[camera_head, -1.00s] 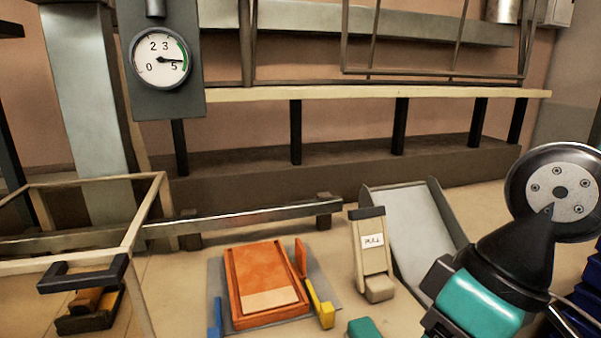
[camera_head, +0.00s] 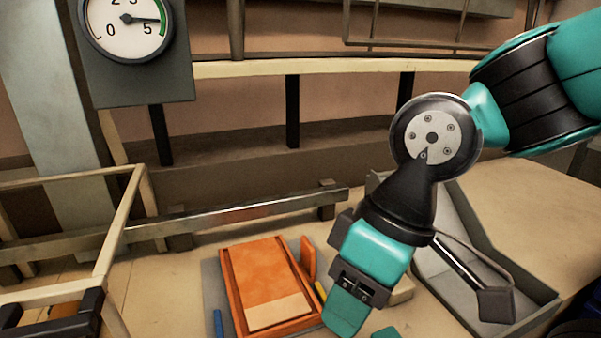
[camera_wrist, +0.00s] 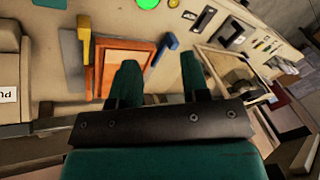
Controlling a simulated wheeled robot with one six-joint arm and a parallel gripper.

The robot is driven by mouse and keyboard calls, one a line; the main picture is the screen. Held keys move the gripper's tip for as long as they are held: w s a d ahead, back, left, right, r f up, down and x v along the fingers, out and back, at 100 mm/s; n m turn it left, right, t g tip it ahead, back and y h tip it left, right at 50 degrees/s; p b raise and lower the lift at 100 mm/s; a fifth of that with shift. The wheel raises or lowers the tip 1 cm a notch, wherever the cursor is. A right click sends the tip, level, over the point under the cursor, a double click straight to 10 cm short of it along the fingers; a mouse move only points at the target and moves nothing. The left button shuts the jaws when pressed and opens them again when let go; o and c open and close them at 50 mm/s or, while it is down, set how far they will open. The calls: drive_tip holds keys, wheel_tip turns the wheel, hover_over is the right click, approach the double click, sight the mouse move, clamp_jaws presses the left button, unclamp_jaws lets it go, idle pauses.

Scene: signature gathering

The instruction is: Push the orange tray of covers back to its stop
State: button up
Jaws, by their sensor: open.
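The orange tray (camera_head: 262,275) lies on a grey base plate (camera_head: 212,285) on the table, left of my arm in the head view. It holds a flat orange panel with a paler strip at its near end. An orange upright tab (camera_head: 308,257) stands at its right side. In the wrist view the tray (camera_wrist: 122,62) shows beyond my fingers, between a yellow post (camera_wrist: 84,38) and a blue post (camera_wrist: 166,45). My gripper (camera_wrist: 160,75) is open and empty, apart from the tray. In the head view its fingers point down, right of the tray.
A metal rail (camera_head: 230,213) runs behind the tray. A grey chute-like bin (camera_head: 455,225) stands behind and right of my arm. A wooden frame (camera_head: 125,235) is at left. A pale block labelled PULL (camera_wrist: 8,95) sits at the wrist view's left edge.

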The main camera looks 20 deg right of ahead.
sight(308, 243)
drive_tip(key=w+d+r+m+h, duration=0.1)
drive_tip(key=w+d+m+h, duration=0.1)
drive_tip(key=w, duration=1)
drive_tip(key=w+d+r+m+h, duration=0.1)
drive_tip(key=w+m, duration=0.3)
drive_tip(key=w, duration=0.7)
drive_tip(key=shift+w+d+r+m+h, duration=0.35)
drive_tip(key=shift+d+h, duration=0.25)
drive_tip(key=shift+d, duration=0.2)
drive_tip(key=shift+f, duration=0.15)
wheel_tip(308, 243, down, 17)
drive_tip(key=shift+f+p, duration=0.15)
drive_tip(key=shift+p, duration=0.95)
clamp_jaws()
